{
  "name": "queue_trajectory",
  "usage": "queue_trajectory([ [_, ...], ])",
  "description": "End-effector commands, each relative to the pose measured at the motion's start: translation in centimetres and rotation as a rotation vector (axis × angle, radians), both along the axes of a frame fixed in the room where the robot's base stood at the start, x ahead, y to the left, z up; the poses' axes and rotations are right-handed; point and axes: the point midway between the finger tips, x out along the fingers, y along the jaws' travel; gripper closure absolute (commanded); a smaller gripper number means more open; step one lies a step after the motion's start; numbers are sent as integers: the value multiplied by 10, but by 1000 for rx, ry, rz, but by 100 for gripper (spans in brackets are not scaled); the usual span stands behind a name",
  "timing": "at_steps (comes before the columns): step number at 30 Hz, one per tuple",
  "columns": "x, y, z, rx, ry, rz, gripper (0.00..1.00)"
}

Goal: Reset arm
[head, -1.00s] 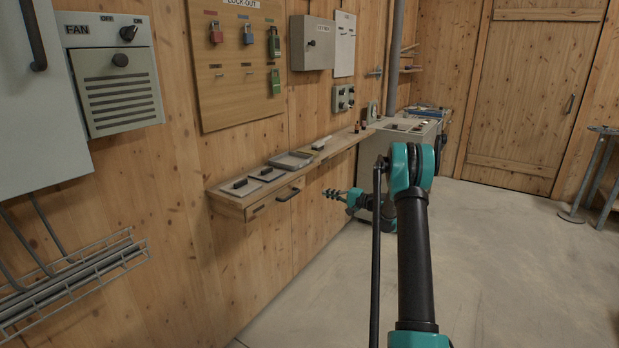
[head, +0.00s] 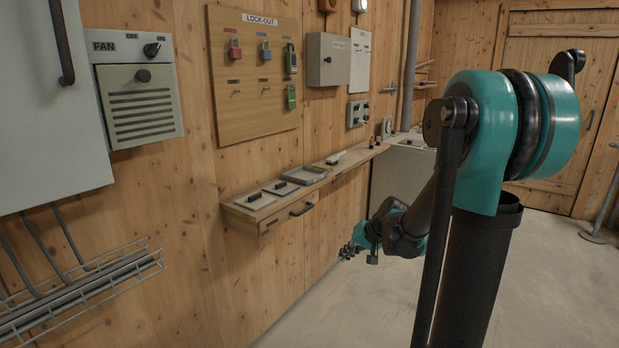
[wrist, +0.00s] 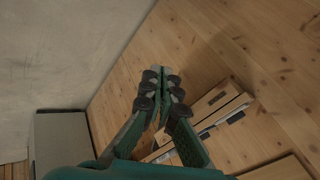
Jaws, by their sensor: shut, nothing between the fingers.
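My arm rises large at the right of the head view, with its teal elbow near the camera. My gripper (head: 349,251) is at the end of the folded forearm, low in front of the wooden wall, below and to the right of the shelf. In the wrist view my gripper (wrist: 164,88) has its fingers drawn together at the tips. Nothing shows between them, and it holds nothing. It appears apart from the wall and the shelf.
A wall shelf (head: 245,213) with a drawer and small trays runs along the left wall. A wire rack (head: 80,291), fan control box (head: 140,105) and lock-out board (head: 232,105) hang there. A grey cabinet (head: 403,172) stands behind. Floor (head: 330,315) below the gripper looks clear.

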Motion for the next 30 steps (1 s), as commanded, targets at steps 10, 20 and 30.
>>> queue_trajectory([
  [10,-147,-43,-37,-337,26,50,100],
  [20,-219,-77,-64,-528,35,74,100],
  [30,-223,-79,-66,-540,36,75,100],
])
